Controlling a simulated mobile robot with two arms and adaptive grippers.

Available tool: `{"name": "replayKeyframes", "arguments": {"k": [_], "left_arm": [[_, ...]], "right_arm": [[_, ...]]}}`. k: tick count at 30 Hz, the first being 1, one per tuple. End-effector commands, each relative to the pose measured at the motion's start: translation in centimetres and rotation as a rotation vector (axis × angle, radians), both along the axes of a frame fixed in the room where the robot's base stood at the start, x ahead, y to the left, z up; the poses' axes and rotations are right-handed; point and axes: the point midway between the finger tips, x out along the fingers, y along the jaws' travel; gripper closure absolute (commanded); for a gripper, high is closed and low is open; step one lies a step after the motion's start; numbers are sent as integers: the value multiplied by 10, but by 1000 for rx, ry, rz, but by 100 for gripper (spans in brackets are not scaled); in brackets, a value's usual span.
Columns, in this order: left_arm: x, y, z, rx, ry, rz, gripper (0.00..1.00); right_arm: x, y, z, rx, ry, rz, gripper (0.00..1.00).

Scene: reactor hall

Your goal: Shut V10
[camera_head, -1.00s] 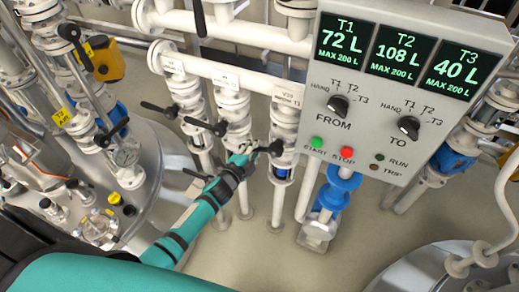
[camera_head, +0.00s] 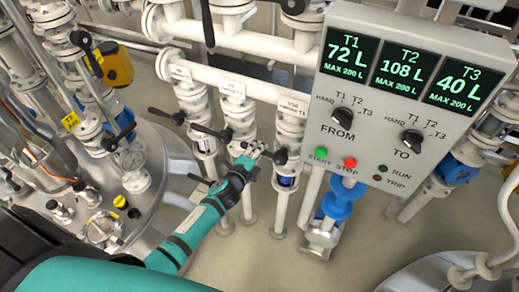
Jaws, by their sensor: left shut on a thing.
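The V10 valve (camera_head: 286,181) is on a vertical pipe just left of the control panel, under a white label (camera_head: 292,105) that reads V10. Its black lever (camera_head: 269,154) points left, across the pipe, with its outer end at my gripper. My left gripper (camera_head: 254,150) comes up from the lower left on its teal arm and is shut on this lever. The fingers hide the lever's outer end. My right gripper is out of view.
The neighbouring valves have black levers, one (camera_head: 210,131) just left of my gripper. The grey control panel (camera_head: 370,150) hangs close on the right, above a blue pump (camera_head: 338,203). A steel vessel (camera_head: 150,210) stands at left. Bare floor lies below.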

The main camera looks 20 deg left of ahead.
Motion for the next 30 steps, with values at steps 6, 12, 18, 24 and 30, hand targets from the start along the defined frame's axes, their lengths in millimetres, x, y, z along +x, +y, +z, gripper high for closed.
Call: {"name": "replayKeyframes", "arguments": {"k": [6, 12, 18, 24, 30], "left_arm": [[-4, 1, -6, 1, 12, 1, 87], [-3, 0, -4, -1, 9, 2, 61], [-1, 0, -3, -3, 5, 1, 55], [-7, 0, -1, -3, 5, 1, 55], [-41, 1, 5, -2, 6, 0, 55]], "right_arm": [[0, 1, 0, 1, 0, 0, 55], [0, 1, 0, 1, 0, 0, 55], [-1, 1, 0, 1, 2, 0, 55], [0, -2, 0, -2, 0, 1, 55], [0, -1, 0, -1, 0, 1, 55]]}}
